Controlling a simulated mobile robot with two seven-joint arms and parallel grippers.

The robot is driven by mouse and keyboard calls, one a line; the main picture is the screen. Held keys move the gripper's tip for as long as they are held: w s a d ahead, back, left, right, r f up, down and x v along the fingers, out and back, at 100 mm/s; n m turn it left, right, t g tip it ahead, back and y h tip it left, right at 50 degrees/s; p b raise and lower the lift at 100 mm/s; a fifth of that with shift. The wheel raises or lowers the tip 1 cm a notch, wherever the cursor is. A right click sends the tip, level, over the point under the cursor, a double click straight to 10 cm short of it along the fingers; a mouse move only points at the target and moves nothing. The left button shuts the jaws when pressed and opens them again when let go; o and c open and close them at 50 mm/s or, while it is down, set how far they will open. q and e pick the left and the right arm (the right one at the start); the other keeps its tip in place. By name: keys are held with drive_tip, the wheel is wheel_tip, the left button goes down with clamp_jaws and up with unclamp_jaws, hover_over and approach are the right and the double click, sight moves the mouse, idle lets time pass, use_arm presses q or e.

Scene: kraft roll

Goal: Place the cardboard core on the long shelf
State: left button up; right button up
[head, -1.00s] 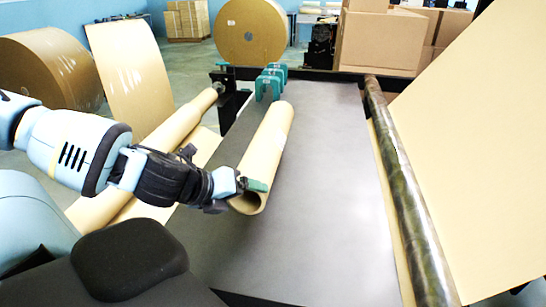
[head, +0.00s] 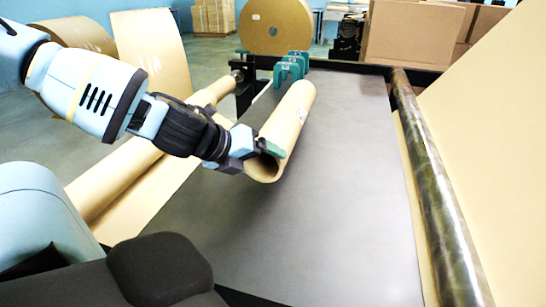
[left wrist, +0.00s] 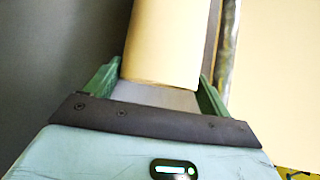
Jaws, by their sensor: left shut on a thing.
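The cardboard core (head: 288,122) is a tan hollow tube, slanting away from me above the long grey surface (head: 330,205). My left gripper (head: 266,150) is shut on its near end, with one green finger showing at the tube's open mouth. In the left wrist view the core (left wrist: 165,40) lies between the two green fingers (left wrist: 158,88). The near end appears raised off the grey surface; I cannot tell whether the far end touches it. I cannot tell for certain whether this surface is the long shelf. My right gripper is not in view.
Green brackets (head: 290,67) stand just beyond the core's far end. A dark shiny roller (head: 432,180) runs along the right edge. A paper roll (head: 140,175) lies along the left. Cardboard boxes (head: 415,38) stand behind. The grey surface right of the core is clear.

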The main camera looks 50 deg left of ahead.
sight(272, 159)
use_arm(q)
drive_tip(key=w+a, duration=0.1)
drive_tip(key=w, duration=0.1)
drive_tip(key=w+a, duration=0.1)
drive_tip(key=w, duration=0.1)
drive_tip(key=w+a+b, duration=0.1)
drive_tip(key=w, duration=0.2)
drive_tip(key=shift+f, duration=0.3)
drive_tip(key=shift+w+a+r, duration=0.1)
drive_tip(key=shift+w+a, duration=0.15)
drive_tip(key=shift+w, duration=0.2)
drive_tip(key=shift+f+b, duration=0.35)
drive_tip(key=shift+f, duration=1.5)
drive_tip(key=o, duration=1.9)
drive_tip(key=shift+s+f, duration=0.1)
drive_tip(key=shift+s, duration=0.05)
